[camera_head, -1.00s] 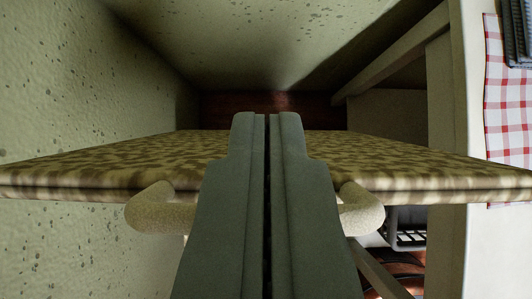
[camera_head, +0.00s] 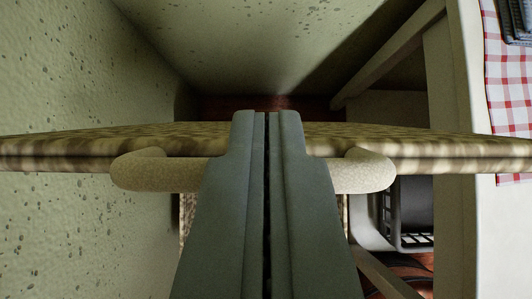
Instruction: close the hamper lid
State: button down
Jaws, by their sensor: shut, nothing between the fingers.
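The hamper lid (camera_head: 70,148) is a brown-and-tan woven panel seen nearly edge-on, spanning the whole width of the camera view. A pale loop handle (camera_head: 140,172) sticks out from its near edge; its middle is hidden behind my gripper. My gripper (camera_head: 267,115) is shut and empty, with its fingertips overlapping the lid's edge in the picture. Whether the fingers touch the lid or handle cannot be told. A narrow strip of woven hamper body (camera_head: 188,215) shows below the lid, mostly hidden by my gripper.
A speckled greenish wall (camera_head: 80,70) stands close on the left, with another at the back. On the right are a pale table (camera_head: 490,240) with a red-checked cloth (camera_head: 510,95) and a dark basket (camera_head: 412,215) beneath.

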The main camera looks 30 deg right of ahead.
jog(key=s+a+f+t, duration=0.1)
jog(key=s+a+f, duration=0.2)
jog(key=s+a, duration=0.15)
jog(key=s+a+f+h, duration=0.1)
jog(key=s+a+f, duration=0.15)
jog(key=s, duration=0.35)
jog(key=s+a+f+t, duration=0.1)
jog(key=s+a+f, duration=0.2)
jog(key=s+a, duration=0.15)
jog(key=s+a+f, duration=0.3)
jog(key=s+f, duration=0.2)
jog(key=f, duration=0.2)
jog(key=s+a+f, duration=0.3)
jog(key=s+f, duration=0.3)
jog(key=shift+f, duration=0.35)
jog(key=shift+s+r, duration=0.1)
jog(key=shift+r, duration=0.05)
